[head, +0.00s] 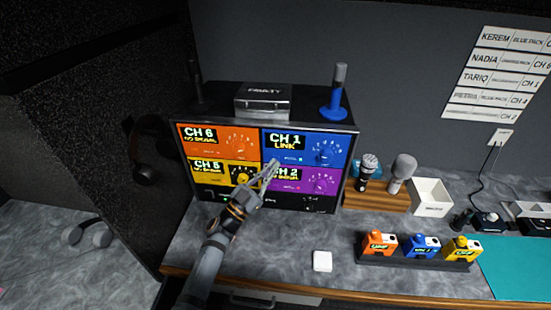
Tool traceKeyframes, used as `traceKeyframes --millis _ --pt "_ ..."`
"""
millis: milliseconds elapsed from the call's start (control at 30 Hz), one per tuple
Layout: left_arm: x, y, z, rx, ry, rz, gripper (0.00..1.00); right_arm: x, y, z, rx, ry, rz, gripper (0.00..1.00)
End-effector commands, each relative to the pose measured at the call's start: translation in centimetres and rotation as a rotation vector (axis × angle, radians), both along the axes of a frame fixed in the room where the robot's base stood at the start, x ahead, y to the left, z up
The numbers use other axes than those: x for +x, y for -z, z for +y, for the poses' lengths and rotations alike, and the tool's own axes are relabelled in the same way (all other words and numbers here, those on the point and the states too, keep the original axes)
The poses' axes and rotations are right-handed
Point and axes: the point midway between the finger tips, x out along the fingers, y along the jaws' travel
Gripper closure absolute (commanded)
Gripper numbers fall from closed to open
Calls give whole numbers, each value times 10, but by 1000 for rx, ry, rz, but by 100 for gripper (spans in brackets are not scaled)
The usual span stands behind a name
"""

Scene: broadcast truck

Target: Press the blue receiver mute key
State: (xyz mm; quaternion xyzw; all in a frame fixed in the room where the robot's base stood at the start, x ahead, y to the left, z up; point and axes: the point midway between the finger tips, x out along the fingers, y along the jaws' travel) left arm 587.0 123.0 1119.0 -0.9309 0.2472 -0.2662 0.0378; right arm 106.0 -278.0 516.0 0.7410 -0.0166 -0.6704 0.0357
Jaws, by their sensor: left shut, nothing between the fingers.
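The blue receiver (311,141) is the upper right panel of the rack and reads CH 1 LINK. It has a round dial at its right and small lit marks along its lower edge. The mute key is too small to tell for sure. My left gripper (271,168) is shut and empty, its tips in front of the blue receiver's lower left corner. I cannot tell whether the tips touch the panel. The gripper hides parts of the yellow CH 5 (208,174) and purple CH 2 (318,181) panels. My right gripper is not in view.
The orange CH 6 panel (207,149) is left of the blue one. A metal box (262,100) and a blue-based antenna (334,108) stand on the rack. Microphones (400,173), a white bin (431,197) and a dark tray (415,260) of coloured packs are at right.

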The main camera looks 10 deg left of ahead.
Motion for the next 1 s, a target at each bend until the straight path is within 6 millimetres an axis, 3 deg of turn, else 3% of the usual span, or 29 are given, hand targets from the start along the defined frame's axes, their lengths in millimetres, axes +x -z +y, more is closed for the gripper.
traceKeyframes --millis 533,1000 --pt "-55 -2 -4 0 0 1 100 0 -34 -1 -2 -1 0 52" --pt "-60 0 -5 0 0 0 100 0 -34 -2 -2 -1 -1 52"
